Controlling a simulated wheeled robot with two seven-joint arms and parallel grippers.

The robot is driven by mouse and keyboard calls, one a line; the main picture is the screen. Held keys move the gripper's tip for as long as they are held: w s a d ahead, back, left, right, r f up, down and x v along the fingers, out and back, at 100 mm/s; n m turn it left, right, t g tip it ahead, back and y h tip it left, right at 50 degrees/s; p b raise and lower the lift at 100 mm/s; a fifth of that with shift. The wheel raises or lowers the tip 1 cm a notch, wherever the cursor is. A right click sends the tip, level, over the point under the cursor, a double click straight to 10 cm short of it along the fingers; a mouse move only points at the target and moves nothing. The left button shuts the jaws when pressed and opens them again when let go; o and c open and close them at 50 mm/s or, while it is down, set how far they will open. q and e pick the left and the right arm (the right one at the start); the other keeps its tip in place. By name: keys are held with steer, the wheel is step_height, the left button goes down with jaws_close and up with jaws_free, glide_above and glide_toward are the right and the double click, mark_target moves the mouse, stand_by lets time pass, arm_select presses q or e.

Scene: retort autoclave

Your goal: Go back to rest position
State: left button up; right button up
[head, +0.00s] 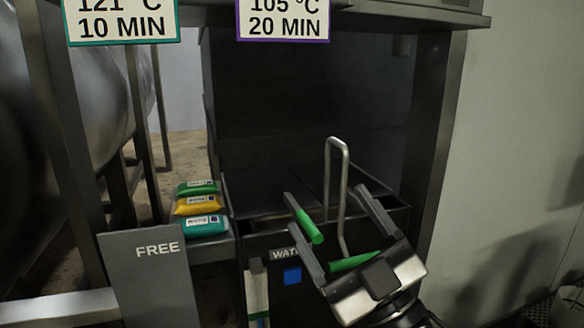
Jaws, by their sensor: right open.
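My right gripper (324,194) is open at the lower right, over the front of a dark bin (262,246) whose label begins "WAT". Its two grey fingers point up and away, spread apart. A bent metal rod handle (346,165) rises behind and between the fingers. A green cylinder (309,227) lies beside the left finger, and another green piece (352,262) shows near the palm. I cannot tell whether the fingers touch the rod or the green pieces. My left gripper is out of view.
A stack of green, yellow and teal pouches (200,207) sits on a shelf left of the bin. A grey "FREE" panel (148,275) stands in front. Signs (283,17) hang from the frame above. A dark frame post (433,130) and a wall stand at right.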

steer(key=s+d+f+m+g+h, duration=0.1)
steer(key=s+f+m+g+h, duration=0.25)
steer(key=f, duration=0.55)
steer(key=s+d+f+m+g+h, duration=0.1)
steer(key=s+f+m+g+h, duration=0.2)
steer(key=f, duration=0.6)
steer(key=s+d+f+m+g+h, duration=0.1)
steer(key=s+f+m+g+h, duration=0.2)
steer(key=f, duration=0.7)
arm_select(q)
steer(key=s+a+r+y+p, duration=0.1)
steer(key=a+r+p, duration=0.1)
steer(key=r+p, duration=0.4)
steer(key=s+a+r+g+y+p, duration=0.1)
steer(key=a+r+p, duration=0.2)
steer(key=r+p, duration=0.4)
steer(key=p, duration=0.9)
steer(key=shift+n+y, duration=0.4)
arm_select(e)
steer(key=s+d+r+h, duration=0.1)
steer(key=s+d+r, duration=0.1)
steer(key=r, duration=0.4)
steer(key=s+d+r+m+h, duration=0.1)
steer(key=s+d+r, duration=0.1)
steer(key=r, duration=0.5)
steer(key=shift+d, duration=0.6)
steer(key=shift+s+f, duration=0.1)
